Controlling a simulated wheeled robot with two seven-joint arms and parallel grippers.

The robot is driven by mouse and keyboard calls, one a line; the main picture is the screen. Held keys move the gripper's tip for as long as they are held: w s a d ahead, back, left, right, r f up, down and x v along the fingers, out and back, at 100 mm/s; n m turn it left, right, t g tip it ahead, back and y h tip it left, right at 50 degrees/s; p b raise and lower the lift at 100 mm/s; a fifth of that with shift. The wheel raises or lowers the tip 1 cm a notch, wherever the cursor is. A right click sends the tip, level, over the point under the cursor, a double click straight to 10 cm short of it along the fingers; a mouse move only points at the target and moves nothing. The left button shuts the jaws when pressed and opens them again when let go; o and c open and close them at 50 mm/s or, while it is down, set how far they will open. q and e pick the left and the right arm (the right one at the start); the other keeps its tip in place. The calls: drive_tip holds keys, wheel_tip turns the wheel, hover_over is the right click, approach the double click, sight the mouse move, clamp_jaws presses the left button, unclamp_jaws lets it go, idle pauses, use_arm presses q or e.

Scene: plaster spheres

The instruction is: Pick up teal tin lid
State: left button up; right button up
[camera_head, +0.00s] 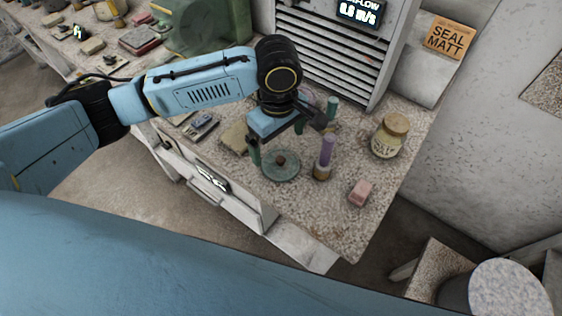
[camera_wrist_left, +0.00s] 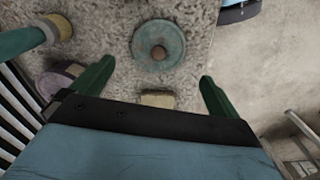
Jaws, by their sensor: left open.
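The teal tin lid (camera_head: 281,167) lies flat on the speckled worktop near its front edge, a round disc with a brown knob in its middle. It also shows whole in the left wrist view (camera_wrist_left: 158,47), beyond the fingertips. My left gripper (camera_head: 278,150) is above the worktop just behind the lid, its jaws apart. In the left wrist view its two green fingers (camera_wrist_left: 150,80) stand wide apart with nothing between them gripped. My right gripper is not in view.
A purple-topped cylinder (camera_head: 326,156) stands close right of the lid. A pink block (camera_head: 360,192) and a corked jar (camera_head: 390,136) are farther right. A tan block (camera_head: 235,137) lies behind left. A slatted airflow unit (camera_head: 335,50) stands at the back.

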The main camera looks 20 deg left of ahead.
sight(283, 161)
use_arm(q)
drive_tip(key=shift+f, duration=0.65)
drive_tip(key=shift+w+f, duration=0.1)
drive_tip(key=shift+f, duration=0.15)
drive_tip(key=f, duration=0.1)
drive_tip(key=f+b, duration=0.1)
drive_tip(key=d+f, duration=0.1)
drive_tip(key=f, duration=0.1)
drive_tip(key=shift+s, duration=0.25)
drive_tip(key=shift+f, duration=0.6)
drive_tip(key=shift+c, duration=0.6)
drive_tip(key=c, duration=0.8)
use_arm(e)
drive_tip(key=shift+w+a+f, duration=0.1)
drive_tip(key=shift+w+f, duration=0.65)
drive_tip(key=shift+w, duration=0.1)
use_arm(q)
drive_tip(key=shift+r, duration=0.2)
